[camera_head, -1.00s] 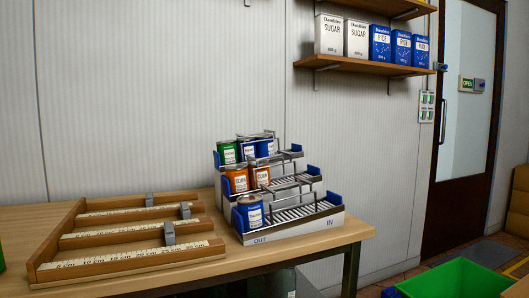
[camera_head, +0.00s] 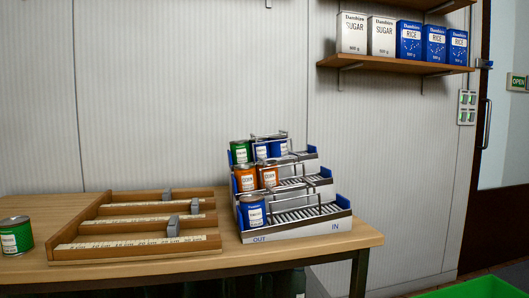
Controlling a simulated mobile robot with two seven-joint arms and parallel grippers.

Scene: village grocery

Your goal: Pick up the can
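A green can (camera_head: 16,236) with a white label stands upright on the table (camera_head: 330,240) at the far left of the head view, cut by the picture edge. More cans stand in a stepped dispenser rack (camera_head: 300,229): a blue can (camera_head: 252,212) on the lowest tier, orange cans (camera_head: 246,177) on the middle tier, and a green can (camera_head: 240,152) with blue cans (camera_head: 278,147) on the top tier. Which can the task means, I cannot tell. Neither of my grippers is in view.
A wooden tray (camera_head: 140,245) with several grey dividers lies left of the rack. Sugar and rice packs stand on a wall shelf (camera_head: 395,65). A green crate (camera_head: 478,288) is low at the right, near the door. Bare table lies at the front right of the rack.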

